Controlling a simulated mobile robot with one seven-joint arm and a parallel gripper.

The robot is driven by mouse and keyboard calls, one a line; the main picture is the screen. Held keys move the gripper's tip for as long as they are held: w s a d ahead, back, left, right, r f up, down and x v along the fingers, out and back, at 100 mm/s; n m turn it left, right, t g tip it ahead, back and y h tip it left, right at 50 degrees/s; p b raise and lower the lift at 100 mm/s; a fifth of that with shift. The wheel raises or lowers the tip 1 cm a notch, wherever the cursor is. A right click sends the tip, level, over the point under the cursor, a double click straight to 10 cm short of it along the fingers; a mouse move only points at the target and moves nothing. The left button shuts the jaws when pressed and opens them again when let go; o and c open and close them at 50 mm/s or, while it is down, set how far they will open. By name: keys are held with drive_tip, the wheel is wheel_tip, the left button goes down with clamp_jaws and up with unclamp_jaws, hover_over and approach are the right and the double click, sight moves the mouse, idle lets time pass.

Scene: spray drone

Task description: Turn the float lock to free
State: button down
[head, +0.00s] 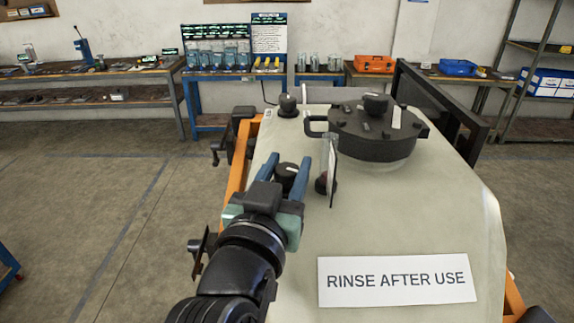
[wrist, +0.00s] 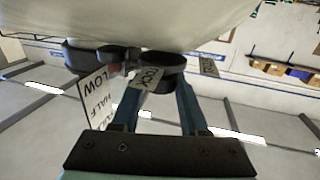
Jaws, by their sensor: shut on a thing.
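The float lock looks to be the round black knob (head: 287,170) on the pale tank top (head: 400,225). In the wrist view the black knob (wrist: 163,62) sits between the blue fingers, and a tilted label reading LOCK (wrist: 150,77) is in front of it. Another small tag (wrist: 208,66) is to its right, too small to read. My gripper (head: 285,174) has one blue finger on each side of the knob and is shut on it; it also shows in the wrist view (wrist: 158,90). The fingers hide part of the knob's sides.
An upright level plate (head: 332,170) stands close to the right of the knob; in the wrist view it reads LOW, HALF and more. A large black lid (head: 372,132) with a handle lies behind. A small black cap (head: 288,105) is at the tank's far left. Workbenches line the back wall.

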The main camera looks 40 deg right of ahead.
drive_tip(key=shift+s+r+n+t+y+p, duration=0.15)
drive_tip(key=shift+n+t+y+p, duration=0.95)
drive_tip(key=shift+n+t+y, duration=0.8)
drive_tip(key=shift+n+t+y+p, duration=0.3)
drive_tip(key=shift+n+y+p, duration=0.1)
drive_tip(key=shift+y, duration=0.5)
drive_tip(key=shift+n+t+y, duration=0.3)
drive_tip(key=shift+n+y, duration=0.1)
drive_tip(key=shift+y, duration=0.1)
drive_tip(key=c, duration=0.7)
unclamp_jaws()
